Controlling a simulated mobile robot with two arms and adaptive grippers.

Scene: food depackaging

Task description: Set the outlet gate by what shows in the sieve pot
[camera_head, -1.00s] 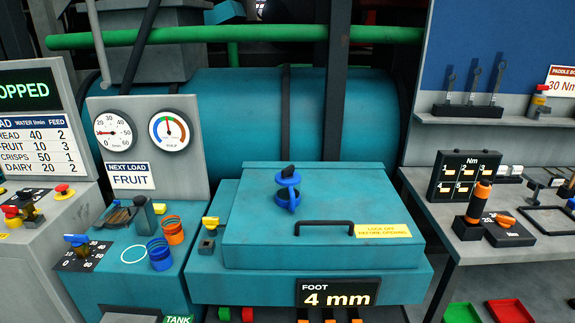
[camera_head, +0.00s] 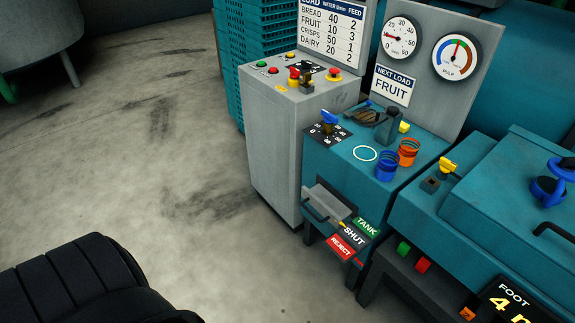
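The outlet gate plate has a green TANK field (camera_head: 367,228), a black SHUT field (camera_head: 354,236) and a red REJECT field (camera_head: 341,247). A small yellow pointer (camera_head: 343,224) sits at its left edge, seemingly beside SHUT. A grey tray-like part with a dark handle (camera_head: 315,211) is left of it. On the teal bench stand a blue ribbed pot (camera_head: 386,166) and an orange ribbed pot (camera_head: 408,152). I cannot tell which vessel is the sieve pot, or see any pot's contents. Neither gripper is in view.
A white ring (camera_head: 365,153) marks a bare spot on the bench. The pulp gauge (camera_head: 456,56) and NEXT LOAD FRUIT sign (camera_head: 394,85) stand behind. A grey control cabinet (camera_head: 285,140) is left of the bench. Open concrete floor (camera_head: 150,130) lies further left.

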